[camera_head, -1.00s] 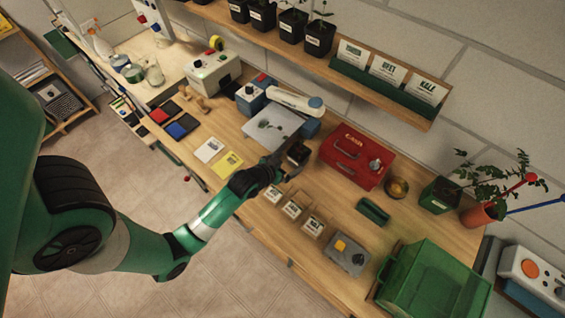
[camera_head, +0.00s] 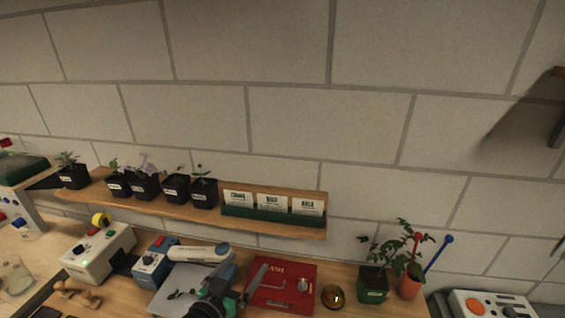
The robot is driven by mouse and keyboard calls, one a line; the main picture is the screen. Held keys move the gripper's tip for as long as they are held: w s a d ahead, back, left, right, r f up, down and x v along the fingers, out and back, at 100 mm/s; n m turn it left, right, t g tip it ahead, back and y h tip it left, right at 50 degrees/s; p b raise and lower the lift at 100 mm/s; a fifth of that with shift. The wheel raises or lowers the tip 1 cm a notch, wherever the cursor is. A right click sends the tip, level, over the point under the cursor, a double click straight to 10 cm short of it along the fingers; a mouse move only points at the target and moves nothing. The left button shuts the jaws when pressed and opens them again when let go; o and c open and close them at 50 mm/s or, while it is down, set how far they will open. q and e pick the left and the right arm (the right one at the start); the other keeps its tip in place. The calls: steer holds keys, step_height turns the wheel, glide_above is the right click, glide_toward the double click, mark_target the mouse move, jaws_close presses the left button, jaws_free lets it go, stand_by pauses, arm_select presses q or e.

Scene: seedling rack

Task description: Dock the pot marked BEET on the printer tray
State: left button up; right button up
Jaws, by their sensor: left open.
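A pale device with buttons (camera_head: 100,252) and a smaller blue device (camera_head: 152,265) stand on the bench below; I cannot tell which is the printer, and no tray shows clearly. My left gripper (camera_head: 247,290) is open at the bottom edge, between a grey plate (camera_head: 180,292) and a red box. No pot shows in it. My right gripper is out of view.
A green holder with seed packets (camera_head: 272,215) sits on the shelf's right part. The red box (camera_head: 284,287), a brass-coloured round object (camera_head: 332,296), a green-potted plant (camera_head: 373,286) and an orange pot (camera_head: 409,288) line the bench's back.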

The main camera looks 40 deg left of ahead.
arm_select(q)
steer(key=w+d+r+m+t+h, duration=0.1)
steer(key=w+d+r+t, duration=0.2)
steer(key=r, duration=0.7)
steer(key=w+d+r+m+t+h, duration=0.15)
steer(key=d+r, duration=0.25)
steer(key=r, duration=0.6)
steer(key=s+d+r+m+t+h, duration=0.1)
steer(key=s+d+r+t, duration=0.1)
steer(key=r, duration=0.6)
steer(key=s+d+r+t+h, duration=0.2)
steer(key=s+d+r+t, duration=0.1)
steer(key=r, duration=0.5)
steer(key=s+d+r+m+t+h, duration=0.1)
steer(key=s+d+r+t+h, duration=0.1)
steer(key=s+d+r, duration=0.3)
step_height(320, 180, up, 4)
steer(key=shift+d+f+m+t, duration=0.1)
steer(key=shift+d+m+t, duration=0.25)
steer(key=shift+d+t, duration=0.35)
